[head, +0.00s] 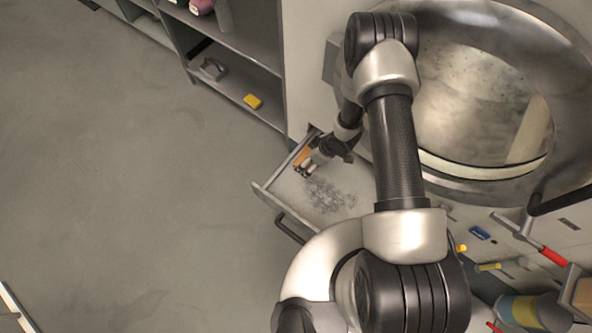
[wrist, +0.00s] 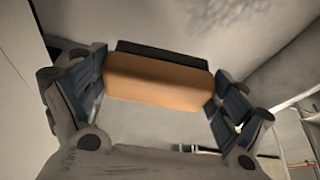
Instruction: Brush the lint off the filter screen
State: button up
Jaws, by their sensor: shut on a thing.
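The filter screen (head: 291,184) is a pale flat panel in a pulled-out drawer-like frame below the round machine door. Grey lint (head: 332,194) is spread over its middle and right part, and some shows at the top of the wrist view (wrist: 235,12). My gripper (head: 309,167) is over the back left part of the screen. It is shut on a brush with an orange-tan wooden block (wrist: 158,79) and a dark strip along its far side. In the head view the brush (head: 302,157) is partly hidden by the gripper. I cannot tell whether the bristles touch the screen.
The big round metal door (head: 480,90) stands right of my arm. A dark handle (head: 290,226) sits on the drawer's front. Tools lie at the lower right. The floor at left is clear.

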jog(key=shift+r+p, duration=0.6)
jog(key=shift+r, duration=0.5)
